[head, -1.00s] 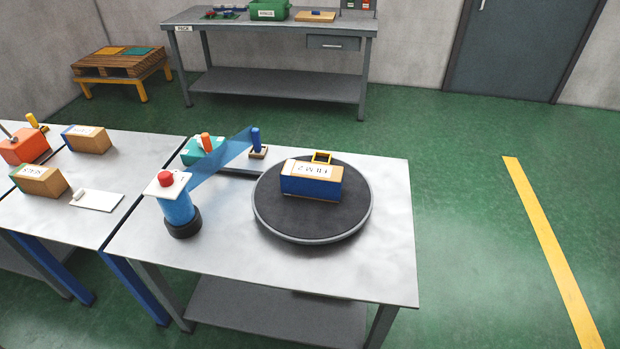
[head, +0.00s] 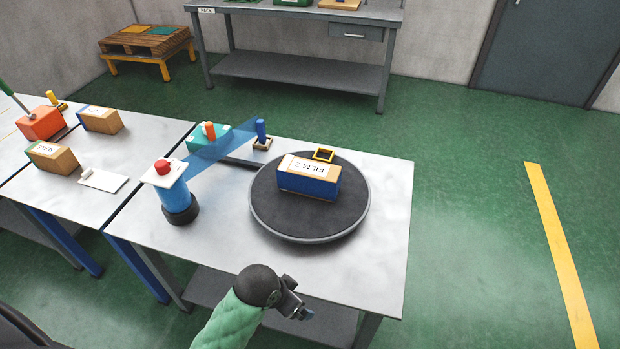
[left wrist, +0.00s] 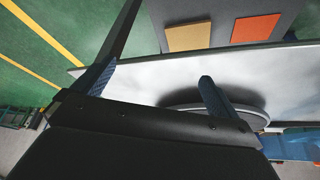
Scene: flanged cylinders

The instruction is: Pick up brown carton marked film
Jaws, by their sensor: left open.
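The brown carton (head: 309,178), with a blue lower side and a white label reading FILM 2, lies on a round dark turntable (head: 290,226) on the near table. My left gripper (head: 303,311) hangs at the table's front edge, below and apart from the carton in the head view. In the left wrist view the left gripper (left wrist: 158,72) shows two spread fingers with nothing between them. The turntable's rim shows behind one finger there; I cannot make out the carton in that view. My right gripper is not in view.
A blue cylinder with a red button (head: 173,192) stands left of the turntable. A translucent blue strip (head: 218,148) and a small holder with a blue peg (head: 261,134) are behind. Other cartons (head: 52,158) are on the left table. The near table's front right is clear.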

